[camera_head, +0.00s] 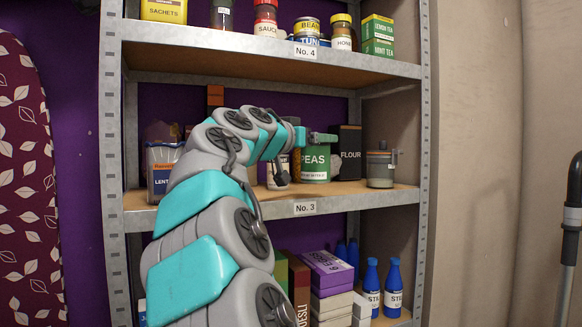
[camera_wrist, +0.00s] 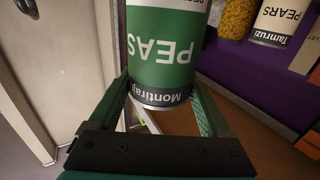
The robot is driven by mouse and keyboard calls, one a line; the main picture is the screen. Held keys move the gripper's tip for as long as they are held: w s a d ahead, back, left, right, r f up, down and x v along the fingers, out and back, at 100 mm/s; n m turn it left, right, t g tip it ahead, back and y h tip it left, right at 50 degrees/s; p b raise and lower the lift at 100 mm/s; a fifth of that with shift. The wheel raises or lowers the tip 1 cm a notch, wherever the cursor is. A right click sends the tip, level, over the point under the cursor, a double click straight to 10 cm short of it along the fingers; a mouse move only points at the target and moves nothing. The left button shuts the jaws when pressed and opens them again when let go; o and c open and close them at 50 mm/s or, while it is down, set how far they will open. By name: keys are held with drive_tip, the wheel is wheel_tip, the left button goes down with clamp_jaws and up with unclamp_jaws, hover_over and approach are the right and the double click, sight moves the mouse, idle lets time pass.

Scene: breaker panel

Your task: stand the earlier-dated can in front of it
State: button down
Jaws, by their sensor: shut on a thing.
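A green can labelled PEAS (camera_head: 314,160) is on the middle shelf, marked No. 3, in the head view. Its small print is too small to read. My gripper (camera_head: 322,138) is shut on this can. In the wrist view, my gripper (camera_wrist: 163,95) has a finger on each side of the peas can (camera_wrist: 165,50), which appears upside down there. I cannot tell whether its base touches the shelf. A can labelled PEARS (camera_wrist: 280,18) stands apart from it in the wrist view. No date is readable on either can.
On the No. 3 shelf (camera_head: 345,196), a dark FLOUR box (camera_head: 350,150) and a grey lidded pot (camera_head: 380,168) stand right of the peas can. A yellow-filled container (camera_wrist: 236,17) is beside the pears. A lentils pack (camera_head: 161,168) is left. The upper shelf (camera_head: 270,47) hangs above my arm.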

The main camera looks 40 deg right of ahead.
drive_tip(key=w+d+f+p, duration=0.1)
drive_tip(key=w+f, duration=0.1)
drive_tip(key=w, duration=0.4)
drive_tip(key=w+d+f+p, duration=0.2)
drive_tip(key=w, duration=0.4)
drive_tip(key=shift+d+f, duration=0.3)
idle(0.4)
drive_tip(key=shift+f, duration=0.2)
unclamp_jaws()
drive_tip(key=b+v, duration=0.2)
drive_tip(key=v, duration=1)
drive_tip(key=shift+r, duration=0.2)
